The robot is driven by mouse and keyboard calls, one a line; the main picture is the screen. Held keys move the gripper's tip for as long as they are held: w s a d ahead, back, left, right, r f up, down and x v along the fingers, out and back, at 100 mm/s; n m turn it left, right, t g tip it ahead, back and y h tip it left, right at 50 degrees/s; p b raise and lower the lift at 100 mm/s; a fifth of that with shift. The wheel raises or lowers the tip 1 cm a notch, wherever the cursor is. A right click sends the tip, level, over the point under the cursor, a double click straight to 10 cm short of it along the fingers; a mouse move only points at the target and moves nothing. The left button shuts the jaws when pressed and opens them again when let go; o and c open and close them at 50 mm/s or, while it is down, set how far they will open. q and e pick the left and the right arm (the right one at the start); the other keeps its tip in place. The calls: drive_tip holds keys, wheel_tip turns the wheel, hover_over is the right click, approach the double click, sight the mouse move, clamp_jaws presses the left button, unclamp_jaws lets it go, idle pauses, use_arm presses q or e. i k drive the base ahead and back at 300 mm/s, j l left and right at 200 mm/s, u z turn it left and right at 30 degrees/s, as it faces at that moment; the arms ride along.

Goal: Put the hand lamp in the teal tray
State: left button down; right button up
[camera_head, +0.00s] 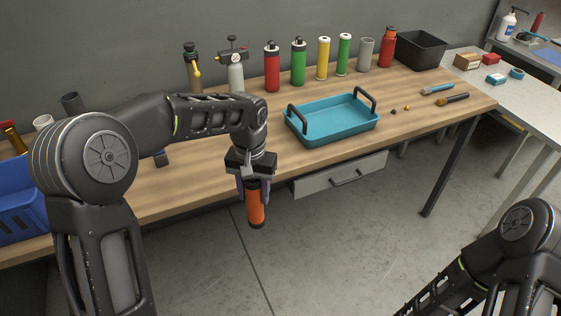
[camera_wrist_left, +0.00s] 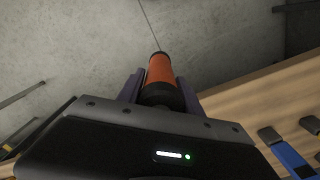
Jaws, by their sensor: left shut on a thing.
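My left gripper (camera_head: 254,187) is shut on an orange hand lamp (camera_head: 256,207) with black ends. The lamp hangs upright below the jaws, in front of the workbench's front edge and over the floor. In the left wrist view the lamp (camera_wrist_left: 160,70) sits between the purple-grey fingers. The teal tray (camera_head: 334,133) with two black handles stands on the bench, to the right of and behind the gripper. It looks empty. My right arm shows at the lower right, but its gripper is out of frame.
Several bottles and cylinders line the back of the bench (camera_head: 190,180). A black bin (camera_head: 420,48) stands at the back right. Two brushes (camera_head: 452,98) and small brown bits lie right of the tray. A blue crate (camera_head: 20,212) is at the far left. A drawer (camera_head: 340,174) hangs under the bench.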

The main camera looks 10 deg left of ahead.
sight(317, 128)
drive_tip(key=i+l, duration=0.3)
drive_tip(key=l, duration=0.15)
drive_tip(key=i+l, duration=0.25)
drive_tip(key=l, duration=0.2)
drive_tip(key=i+l, duration=0.3)
drive_tip(key=l, duration=0.15)
drive_tip(key=i+l, duration=0.25)
drive_tip(key=l, duration=0.2)
